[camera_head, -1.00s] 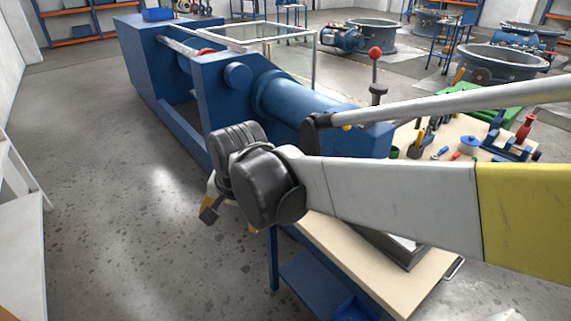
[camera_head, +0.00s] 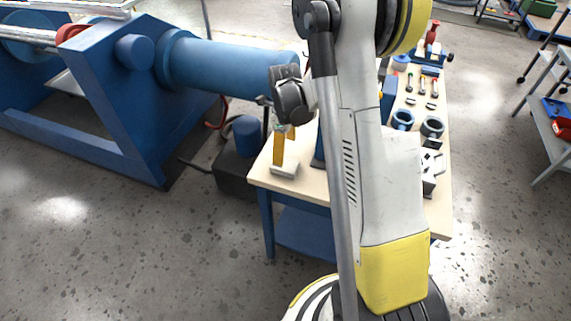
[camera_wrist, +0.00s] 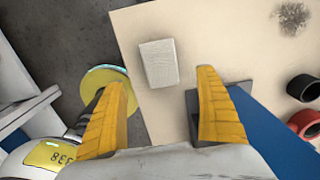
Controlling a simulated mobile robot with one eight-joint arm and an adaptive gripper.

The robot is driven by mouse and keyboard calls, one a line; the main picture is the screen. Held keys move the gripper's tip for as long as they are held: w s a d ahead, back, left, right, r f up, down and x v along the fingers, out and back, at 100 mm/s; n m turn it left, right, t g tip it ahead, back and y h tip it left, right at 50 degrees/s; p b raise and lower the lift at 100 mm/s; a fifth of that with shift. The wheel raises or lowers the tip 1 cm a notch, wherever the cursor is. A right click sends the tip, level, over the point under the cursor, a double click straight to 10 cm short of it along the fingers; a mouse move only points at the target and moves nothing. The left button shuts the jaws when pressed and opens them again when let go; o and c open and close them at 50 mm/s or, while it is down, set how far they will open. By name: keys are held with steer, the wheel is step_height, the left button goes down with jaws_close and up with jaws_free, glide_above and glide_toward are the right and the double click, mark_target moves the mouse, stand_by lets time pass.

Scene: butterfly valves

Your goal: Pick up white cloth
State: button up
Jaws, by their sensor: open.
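The white cloth (camera_head: 284,169) is a small pale folded block on the near left corner of the wooden bench top (camera_head: 263,174). In the wrist view, the cloth (camera_wrist: 159,63) lies just beyond and between my fingertips, near the bench edge. My gripper (camera_head: 283,151) points down over that corner, its yellow fingers close to the cloth in the head view. The wrist view shows my gripper (camera_wrist: 162,80) with its fingers spread wide and nothing between them. The exact height of the fingertips above the cloth is hard to tell.
A blue block-like part (camera_wrist: 275,140) on a dark base stands beside my right finger in the wrist view. Black and red rings (camera_wrist: 303,88) lie farther right. Tools (camera_head: 422,90) cover the bench's far side. A large blue machine (camera_head: 110,95) stands left.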

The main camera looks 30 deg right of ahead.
mark_target(285, 164)
step_height(285, 164, down, 9)
steer(key=b, duration=0.3)
steer(key=shift+w+r, duration=0.1)
steer(key=shift+r, duration=0.25)
steer(key=shift+c, duration=0.3)
steer(key=c, duration=1.1)
